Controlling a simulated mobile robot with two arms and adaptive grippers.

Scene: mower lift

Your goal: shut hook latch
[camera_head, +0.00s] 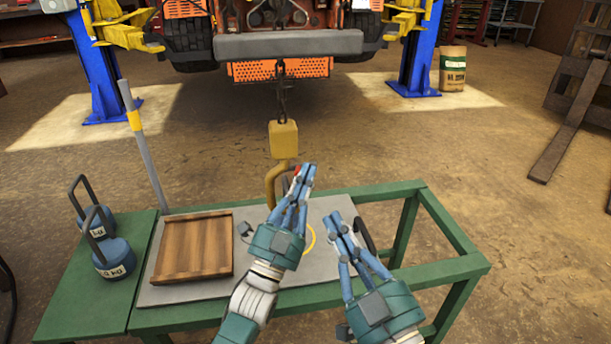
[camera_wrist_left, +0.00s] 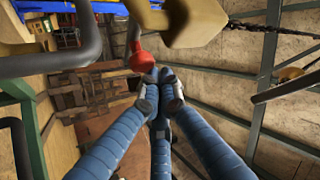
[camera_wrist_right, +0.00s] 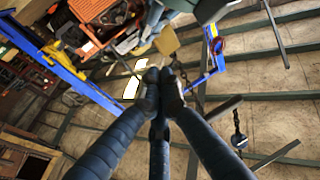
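The yellow hook (camera_head: 273,186) hangs below its yellow block (camera_head: 284,139) on a chain over the table's back edge. A small red piece (camera_head: 297,168), likely the latch, shows beside my left fingertips. In the left wrist view the red piece (camera_wrist_left: 143,59) is rounded and sits just beyond the fingertips, by the yellow block (camera_wrist_left: 192,22); I cannot tell if they touch. My left gripper (camera_head: 307,174) is shut with nothing visible in it, right of the hook, partly hiding it. My right gripper (camera_head: 343,226) is shut and empty over the table's right part. The latch's exact position is unclear.
The green table (camera_head: 90,290) bears a grey plate (camera_head: 160,292), a wooden tray (camera_head: 195,246) and two blue weights (camera_head: 113,258). A dark curved handle (camera_head: 364,236) stands behind my right gripper. The orange mower (camera_head: 280,68) is raised behind.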

